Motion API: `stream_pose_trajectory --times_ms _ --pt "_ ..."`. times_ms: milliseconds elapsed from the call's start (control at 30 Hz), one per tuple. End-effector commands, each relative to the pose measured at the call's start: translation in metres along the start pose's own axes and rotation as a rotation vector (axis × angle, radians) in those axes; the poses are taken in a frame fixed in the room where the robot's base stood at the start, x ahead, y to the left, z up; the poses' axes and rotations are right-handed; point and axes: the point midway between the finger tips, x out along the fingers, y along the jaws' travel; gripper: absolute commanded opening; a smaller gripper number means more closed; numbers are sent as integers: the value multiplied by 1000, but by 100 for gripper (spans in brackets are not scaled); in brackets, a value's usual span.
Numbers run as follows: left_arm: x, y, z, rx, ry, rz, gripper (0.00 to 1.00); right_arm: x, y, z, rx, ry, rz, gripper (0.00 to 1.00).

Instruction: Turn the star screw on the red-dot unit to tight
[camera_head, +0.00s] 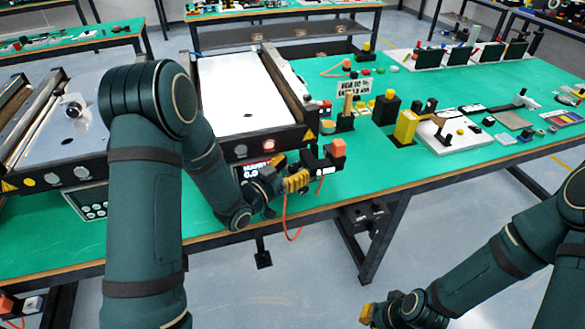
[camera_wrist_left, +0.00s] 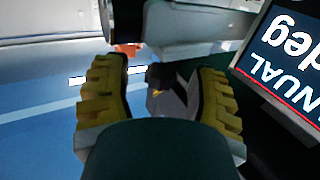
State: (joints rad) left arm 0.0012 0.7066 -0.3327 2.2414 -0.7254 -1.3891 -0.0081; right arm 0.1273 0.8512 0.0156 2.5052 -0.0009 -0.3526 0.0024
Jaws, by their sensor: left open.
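My left gripper (camera_head: 298,183) is at the table's front edge, below the right-hand conveyor unit (camera_head: 255,140). This unit's front shows a reddish dot (camera_head: 241,150). In the left wrist view, the yellow fingers of the left gripper (camera_wrist_left: 160,100) stand apart. A small dark and grey part (camera_wrist_left: 172,88) shows between them; I cannot tell whether it is the star screw or whether the fingers touch it. The star screw is not clearly visible in the head view. My right gripper (camera_head: 367,313) is low at the bottom, mostly hidden by its own arm, its opening unclear.
A lit display (camera_head: 258,170) sits beside the left gripper; it also shows in the wrist view (camera_wrist_left: 290,50). A black part with an orange-red block (camera_head: 338,147) lies just right of the gripper. The left-hand conveyor (camera_head: 70,120) is behind my left arm. Open floor lies before the table.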

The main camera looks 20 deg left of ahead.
Motion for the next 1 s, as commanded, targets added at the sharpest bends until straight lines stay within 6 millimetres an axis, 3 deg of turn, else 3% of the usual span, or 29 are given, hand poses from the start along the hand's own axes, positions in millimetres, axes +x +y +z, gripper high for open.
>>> stream_pose_trajectory --times_ms 267,433,733,1000 --pt "1 0 0 -1 0 0 60 0 0 0 0 0 0 0" --pt "1 0 0 -1 -1 0 1 0 0 0 0 0 0 0" --pt "1 0 1 -1 1 6 0 2 1 0 0 1 0 0" --pt "2 -2 2 -1 4 115 0 21 8 -2 -1 9 0 0"
